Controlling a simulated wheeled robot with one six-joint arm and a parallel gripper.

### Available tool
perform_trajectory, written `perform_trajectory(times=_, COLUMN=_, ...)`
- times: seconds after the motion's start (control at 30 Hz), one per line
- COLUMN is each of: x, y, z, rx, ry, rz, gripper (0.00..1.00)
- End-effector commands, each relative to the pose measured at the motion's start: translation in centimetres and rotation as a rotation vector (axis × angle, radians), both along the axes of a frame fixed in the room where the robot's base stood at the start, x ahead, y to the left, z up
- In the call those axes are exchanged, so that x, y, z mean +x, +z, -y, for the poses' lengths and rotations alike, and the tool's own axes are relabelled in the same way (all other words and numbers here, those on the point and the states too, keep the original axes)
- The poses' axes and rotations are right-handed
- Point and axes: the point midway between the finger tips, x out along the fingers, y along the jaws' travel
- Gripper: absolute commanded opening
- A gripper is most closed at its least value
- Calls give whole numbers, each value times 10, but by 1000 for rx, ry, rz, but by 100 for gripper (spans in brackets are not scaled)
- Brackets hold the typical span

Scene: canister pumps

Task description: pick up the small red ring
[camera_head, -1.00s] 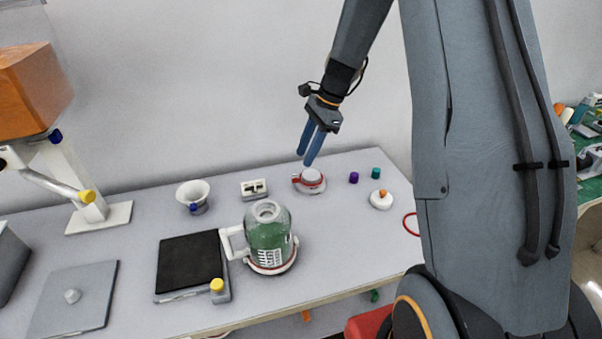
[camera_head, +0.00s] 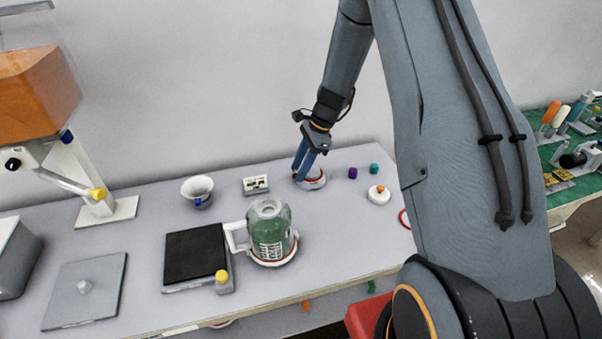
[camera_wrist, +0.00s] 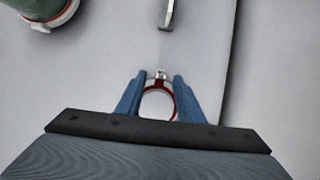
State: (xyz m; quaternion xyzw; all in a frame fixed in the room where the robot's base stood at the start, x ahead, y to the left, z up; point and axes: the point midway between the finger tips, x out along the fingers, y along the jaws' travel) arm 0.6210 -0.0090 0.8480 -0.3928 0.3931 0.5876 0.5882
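A small red ring (camera_head: 316,187) sits around the base of a pale round piece (camera_head: 314,173) at the back of the table. In the wrist view the red ring (camera_wrist: 174,108) shows with a metal clasp at its far side and a white middle. My gripper (camera_head: 300,178) points down at it with blue fingers. In the wrist view my gripper (camera_wrist: 160,77) is open, one finger on each side of the ring. I cannot tell whether the fingers touch it. They hide part of it in the head view.
A green jug (camera_head: 269,238) stands in front on the left. Another red ring (camera_head: 404,218) lies at the right, partly behind my arm. A white disc (camera_head: 378,196), a purple piece (camera_head: 352,173) and a teal piece (camera_head: 374,169) stand right of my gripper. The wall is close behind.

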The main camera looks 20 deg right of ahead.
Motion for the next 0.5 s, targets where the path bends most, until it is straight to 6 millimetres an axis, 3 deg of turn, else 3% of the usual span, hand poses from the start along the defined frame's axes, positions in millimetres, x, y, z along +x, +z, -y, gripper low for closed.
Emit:
perform_trajectory(times=0.1, x=0, y=0, z=0, rx=0, ry=0, rz=0, gripper=34)
perform_trajectory(times=0.3, x=0, y=0, z=0, rx=0, ry=0, rz=0, gripper=1)
perform_trajectory(times=0.5, x=0, y=0, z=0, rx=0, ry=0, rz=0, gripper=0)
